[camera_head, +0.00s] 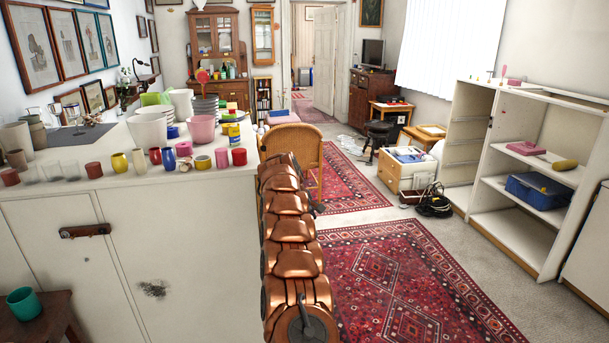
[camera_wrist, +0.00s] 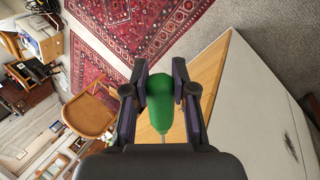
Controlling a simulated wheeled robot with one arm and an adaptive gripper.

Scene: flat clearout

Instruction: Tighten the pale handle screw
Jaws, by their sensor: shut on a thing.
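In the wrist view my gripper (camera_wrist: 160,82) is shut on a green screwdriver (camera_wrist: 159,98). Its rounded handle is between the two fingers, and a thin grey shaft points toward the bottom of the picture. The shaft's tip is hidden behind the gripper body. In the head view a brown bar handle (camera_head: 85,230) is fixed across the front of the white cabinet (camera_head: 180,260). My gripper and the screwdriver do not show in the head view.
Cups, pots and jars crowd the cabinet top, including a pink pot (camera_head: 201,129). A teal mug (camera_head: 23,303) stands on a low brown stool at the lower left. A wicker chair (camera_head: 291,146) is behind the cabinet. Red patterned rugs (camera_head: 410,285) cover open floor.

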